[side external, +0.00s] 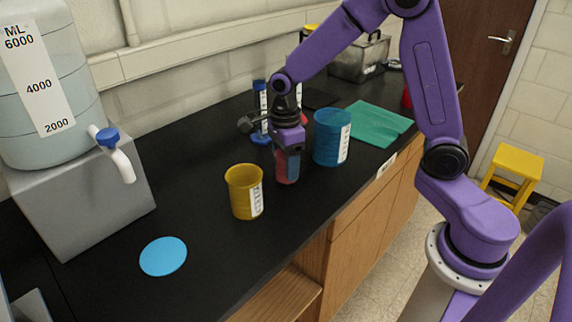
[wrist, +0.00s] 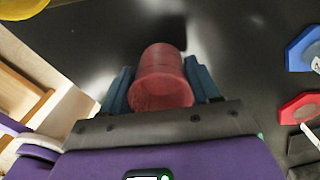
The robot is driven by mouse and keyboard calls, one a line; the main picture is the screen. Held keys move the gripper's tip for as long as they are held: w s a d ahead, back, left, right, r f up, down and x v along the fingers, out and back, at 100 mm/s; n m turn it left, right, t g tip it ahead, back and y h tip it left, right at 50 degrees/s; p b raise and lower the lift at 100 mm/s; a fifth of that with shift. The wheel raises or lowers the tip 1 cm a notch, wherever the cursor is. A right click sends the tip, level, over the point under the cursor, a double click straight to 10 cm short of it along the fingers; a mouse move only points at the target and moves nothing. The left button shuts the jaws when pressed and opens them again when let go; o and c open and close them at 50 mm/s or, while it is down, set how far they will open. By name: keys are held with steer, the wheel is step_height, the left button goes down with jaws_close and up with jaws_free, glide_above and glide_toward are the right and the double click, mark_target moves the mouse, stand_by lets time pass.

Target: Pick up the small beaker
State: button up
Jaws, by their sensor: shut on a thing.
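The small beaker is red and see-through; it shows in the side view (side external: 286,170) low in my gripper (side external: 288,153). In the wrist view the red beaker (wrist: 161,82) sits between the two blue fingers of my gripper (wrist: 160,75), one pressed on each side. My gripper points down and is shut on it. The beaker looks upright, at or close above the black worktop. I cannot tell whether its base touches. The fingers hide part of its upper wall in the side view.
A yellow beaker (side external: 243,192) stands to the left and a larger blue beaker (side external: 330,138) close to the right. Blue cylinders (side external: 261,101) stand behind. A blue disc (side external: 163,256) lies on clear worktop in front of the large dispenser (side external: 45,80). A green cloth (side external: 377,124) lies farther right.

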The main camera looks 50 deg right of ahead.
steer(key=shift+r, duration=0.7)
steer(key=s+d+r, duration=0.1)
steer(key=s+r, duration=0.9)
steer(key=s, duration=0.3)
steer(key=shift+s+d+r, duration=0.3)
steer(key=shift+s+d, duration=0.05)
steer(key=shift+s, duration=0.1)
stand_by(0.5)
